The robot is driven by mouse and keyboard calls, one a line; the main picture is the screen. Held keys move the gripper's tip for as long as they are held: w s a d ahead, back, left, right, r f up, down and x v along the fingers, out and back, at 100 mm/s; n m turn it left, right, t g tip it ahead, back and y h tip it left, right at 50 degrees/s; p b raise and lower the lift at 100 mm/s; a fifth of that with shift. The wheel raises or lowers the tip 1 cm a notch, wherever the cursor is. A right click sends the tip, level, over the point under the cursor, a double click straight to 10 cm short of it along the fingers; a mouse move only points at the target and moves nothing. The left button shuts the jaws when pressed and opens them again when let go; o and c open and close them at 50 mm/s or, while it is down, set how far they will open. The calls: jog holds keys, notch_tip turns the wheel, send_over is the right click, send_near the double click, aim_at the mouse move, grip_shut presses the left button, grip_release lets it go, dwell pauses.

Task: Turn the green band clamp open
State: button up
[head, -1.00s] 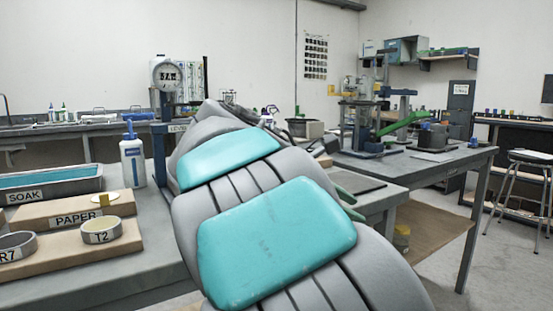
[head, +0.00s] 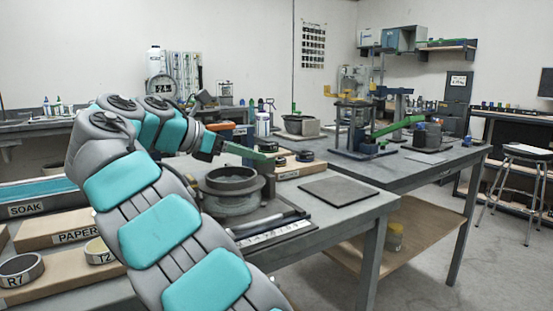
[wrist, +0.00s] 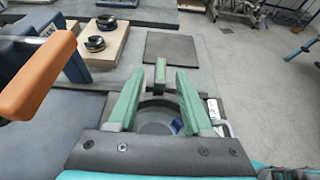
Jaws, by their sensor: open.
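My gripper (wrist: 160,80) is open in the wrist view, with its two pale green fingers apart. A short upright green piece (wrist: 160,71), apparently the handle of the green band clamp, stands between the fingertips; I cannot tell whether they touch it. Below it, partly hidden by the gripper, is a dark round vessel (wrist: 154,114). In the head view my gripper (head: 262,158) reaches over the grey round vessel (head: 231,182), just above its rim. The clamp's band and handle cannot be told apart from the fingers there.
An orange handle (wrist: 40,75) is close at the left in the wrist view. A board with dark rings (wrist: 97,45) lies beyond it. A dark flat mat (head: 342,190) lies right of the vessel. A press with a long green lever (head: 398,127) stands on the far bench.

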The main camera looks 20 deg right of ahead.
aim_at(274, 160)
jog(key=shift+w+d, duration=0.1)
jog(key=shift+d, duration=0.6)
jog(key=shift+w+d+f, duration=0.25)
jog(key=shift+d+f, duration=0.2)
jog(key=shift+d, duration=0.1)
jog(key=shift+w+d+f, duration=0.15)
jog(key=shift+d, duration=0.4)
jog(key=shift+x, duration=1.9)
jog(key=shift+a+f, duration=0.1)
jog(key=shift+f, duration=0.1)
jog(key=shift+c, duration=0.2)
grip_shut()
